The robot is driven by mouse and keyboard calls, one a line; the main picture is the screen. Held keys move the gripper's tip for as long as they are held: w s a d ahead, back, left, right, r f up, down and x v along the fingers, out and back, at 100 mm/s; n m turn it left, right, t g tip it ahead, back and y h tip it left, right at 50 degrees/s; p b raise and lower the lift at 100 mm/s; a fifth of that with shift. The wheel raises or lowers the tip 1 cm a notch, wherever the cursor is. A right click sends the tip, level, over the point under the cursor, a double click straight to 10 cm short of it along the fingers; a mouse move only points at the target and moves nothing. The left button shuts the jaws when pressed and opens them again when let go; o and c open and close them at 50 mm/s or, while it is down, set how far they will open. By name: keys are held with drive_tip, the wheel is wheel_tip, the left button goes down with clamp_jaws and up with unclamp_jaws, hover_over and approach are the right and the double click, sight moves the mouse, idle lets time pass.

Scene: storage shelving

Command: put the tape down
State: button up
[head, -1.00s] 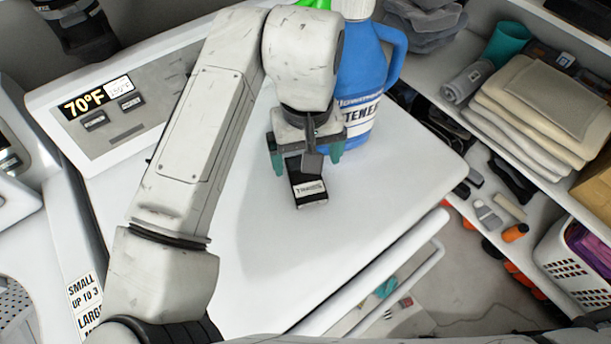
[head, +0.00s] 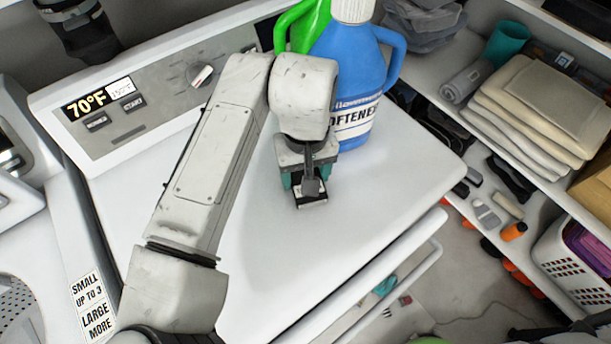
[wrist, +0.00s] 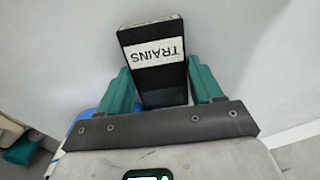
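The tape (head: 312,202) is a black video cassette with a white label. The label reads TRAINS in the wrist view, where the tape (wrist: 160,80) points away from the palm. My gripper (head: 309,188) has teal fingers, and in the wrist view (wrist: 159,65) they press in close on both sides of the tape. The gripper is over the bare white top of the appliance (head: 255,240), in front of the blue bottle. In the head view the gripper hides the upper part of the tape. I cannot tell whether its lower end touches the white top.
The blue softener bottle (head: 347,75) stands just behind my gripper, with a green bottle (head: 305,22) beside it. A control panel (head: 150,95) runs along the back. Shelves with folded towels (head: 530,105) are at the right. The white top is clear in front and to the left.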

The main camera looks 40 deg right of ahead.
drive_tip(key=c, duration=0.7)
drive_tip(key=shift+r, duration=0.1)
